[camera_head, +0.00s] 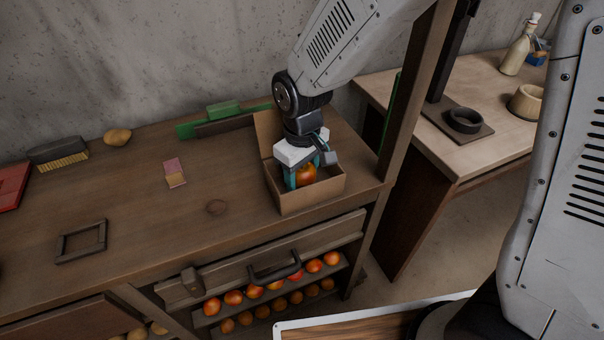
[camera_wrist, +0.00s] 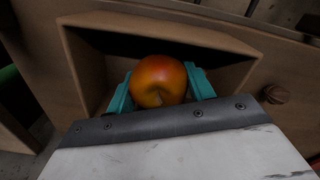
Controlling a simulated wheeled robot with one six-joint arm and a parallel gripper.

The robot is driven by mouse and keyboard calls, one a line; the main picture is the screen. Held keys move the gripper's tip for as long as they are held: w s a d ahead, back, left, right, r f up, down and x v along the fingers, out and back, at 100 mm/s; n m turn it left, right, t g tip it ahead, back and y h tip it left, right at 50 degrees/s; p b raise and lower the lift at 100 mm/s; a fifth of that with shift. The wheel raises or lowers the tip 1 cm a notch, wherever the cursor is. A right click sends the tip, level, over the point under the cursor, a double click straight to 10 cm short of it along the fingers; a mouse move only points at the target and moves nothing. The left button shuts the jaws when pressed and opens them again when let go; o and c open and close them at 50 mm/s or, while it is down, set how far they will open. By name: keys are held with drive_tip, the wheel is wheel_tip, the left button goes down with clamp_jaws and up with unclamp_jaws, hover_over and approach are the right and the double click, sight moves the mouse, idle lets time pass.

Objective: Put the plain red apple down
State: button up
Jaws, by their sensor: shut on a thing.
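A red-orange apple (camera_head: 306,175) is between the teal fingers of my gripper (camera_head: 304,178). The gripper is shut on it and points down into an open cardboard box (camera_head: 310,198) on the wooden workbench. In the wrist view the apple (camera_wrist: 158,81) sits between the two teal fingertips (camera_wrist: 160,88), with the walls of the cardboard box (camera_wrist: 85,65) around it. I cannot tell whether the apple touches the box floor.
The box stands near the right end of the bench (camera_head: 150,215). A brush (camera_head: 58,152), a potato (camera_head: 117,137), a small card (camera_head: 174,172) and a wooden frame (camera_head: 81,241) lie to its left. A post (camera_head: 410,90) rises at right.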

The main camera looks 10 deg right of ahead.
drive_tip(key=shift+f, duration=0.25)
drive_tip(key=o, duration=1)
drive_tip(key=shift+f, duration=0.15)
